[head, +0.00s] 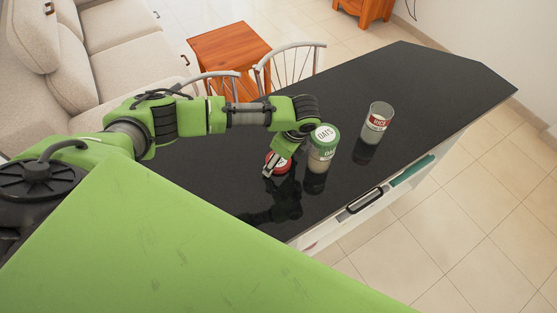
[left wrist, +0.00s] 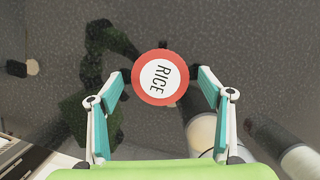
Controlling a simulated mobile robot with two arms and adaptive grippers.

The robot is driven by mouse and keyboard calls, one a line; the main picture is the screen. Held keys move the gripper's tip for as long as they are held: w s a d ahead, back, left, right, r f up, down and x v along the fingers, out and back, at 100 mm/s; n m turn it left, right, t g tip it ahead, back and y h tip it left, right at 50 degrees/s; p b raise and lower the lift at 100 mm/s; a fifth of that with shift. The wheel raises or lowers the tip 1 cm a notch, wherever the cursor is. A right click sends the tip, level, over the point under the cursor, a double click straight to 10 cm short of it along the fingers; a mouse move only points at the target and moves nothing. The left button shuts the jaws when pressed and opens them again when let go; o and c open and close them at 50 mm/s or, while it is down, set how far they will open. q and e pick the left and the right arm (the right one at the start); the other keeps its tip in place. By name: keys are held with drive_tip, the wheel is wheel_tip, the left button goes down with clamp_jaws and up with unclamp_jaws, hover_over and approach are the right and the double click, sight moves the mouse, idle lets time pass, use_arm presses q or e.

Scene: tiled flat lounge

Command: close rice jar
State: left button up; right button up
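The rice jar (head: 376,122) stands upright on the black counter, a clear glass with a red label and no lid on top. Its round red lid (head: 270,156), with a white centre reading RICE, is well to its left. The lid (left wrist: 160,77) shows face up in the left wrist view. My left gripper (head: 277,170) points down at the lid. Its fingers (left wrist: 160,76) stand on either side of the lid, spread wide, with a thin gap appearing at each edge. Whether the lid rests on the counter is unclear. My right gripper is out of view.
The oats jar (head: 321,150), with its green and white lid on, stands between my left gripper and the rice jar. The black counter (head: 430,85) is clear beyond the jars. Two chairs (head: 290,62) stand at its far side. A teal cloth (head: 412,170) hangs at the near side.

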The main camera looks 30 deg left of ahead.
use_arm(q)
drive_tip(key=c, duration=0.8)
drive_tip(key=shift+r, duration=0.1)
drive_tip(key=shift+r, duration=0.45)
wheel_tip(320, 180, up, 2)
drive_tip(key=shift+r+b, duration=0.1)
drive_tip(key=shift+b, duration=0.25)
drive_tip(key=shift+s+d+r+b, duration=0.35)
drive_tip(key=shift+s+d+r, duration=0.65)
drive_tip(key=shift+s+r, duration=0.9)
drive_tip(key=shift+s+d+r+b, duration=0.3)
drive_tip(key=shift+s+d+r, duration=0.9)
drive_tip(key=shift+s, duration=1.15)
drive_tip(key=shift+s+d+r+b, duration=0.35)
drive_tip(key=shift+s+d+r, duration=0.5)
drive_tip(key=shift+s+r, duration=1.1)
drive_tip(key=shift+s+f, duration=0.15)
drive_tip(key=shift+f, duration=0.05)
